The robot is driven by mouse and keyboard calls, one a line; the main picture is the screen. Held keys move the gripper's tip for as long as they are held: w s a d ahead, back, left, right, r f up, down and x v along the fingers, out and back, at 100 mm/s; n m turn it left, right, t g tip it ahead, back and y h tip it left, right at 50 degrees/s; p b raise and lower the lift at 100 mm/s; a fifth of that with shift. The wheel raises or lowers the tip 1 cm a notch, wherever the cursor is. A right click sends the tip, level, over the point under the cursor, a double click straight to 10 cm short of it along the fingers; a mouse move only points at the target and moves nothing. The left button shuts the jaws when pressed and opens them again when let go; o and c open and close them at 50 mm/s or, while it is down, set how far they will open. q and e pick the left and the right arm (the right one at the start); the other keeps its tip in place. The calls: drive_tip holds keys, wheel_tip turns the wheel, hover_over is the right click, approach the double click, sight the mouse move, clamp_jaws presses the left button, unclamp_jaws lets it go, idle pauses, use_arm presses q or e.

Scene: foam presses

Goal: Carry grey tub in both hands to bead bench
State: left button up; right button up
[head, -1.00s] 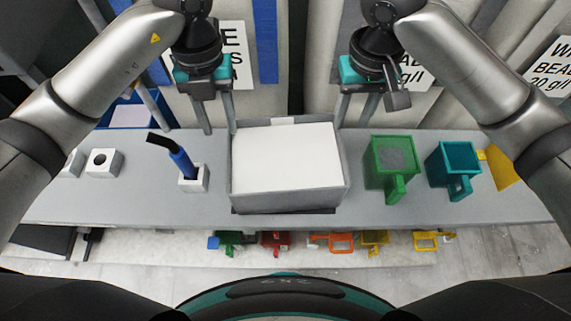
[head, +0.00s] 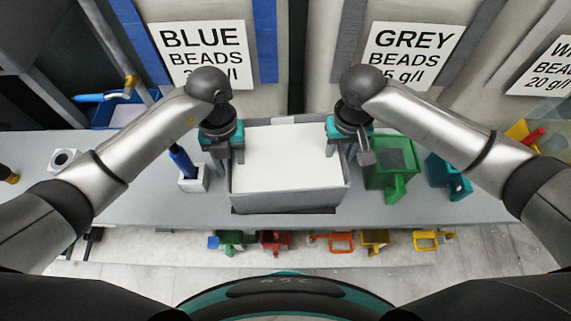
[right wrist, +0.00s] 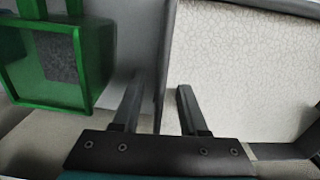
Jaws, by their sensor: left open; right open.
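The grey tub (head: 290,202) stands upright on the grey bench, filled with pale, white-looking contents. My left gripper (head: 224,166) is open at the tub's left wall; its fingertips are hard to make out in the head view. My right gripper (head: 338,154) is open at the tub's right wall. In the right wrist view its two fingers (right wrist: 160,92) are apart, one on each side of the tub's wall (right wrist: 164,60). I cannot tell whether they touch it.
A green scoop-like container (head: 385,175) stands close to the tub's right, with a teal one (head: 447,176) beyond. A white holder with a blue-handled tool (head: 192,182) is close on the left. Signs reading BLUE BEADS (head: 203,50) and GREY BEADS (head: 415,48) hang behind.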

use_arm(q)
drive_tip(key=shift+c, duration=0.3)
use_arm(e)
drive_tip(key=shift+c, duration=0.3)
use_arm(q)
clamp_jaws()
use_arm(e)
clamp_jaws()
idle(0.6)
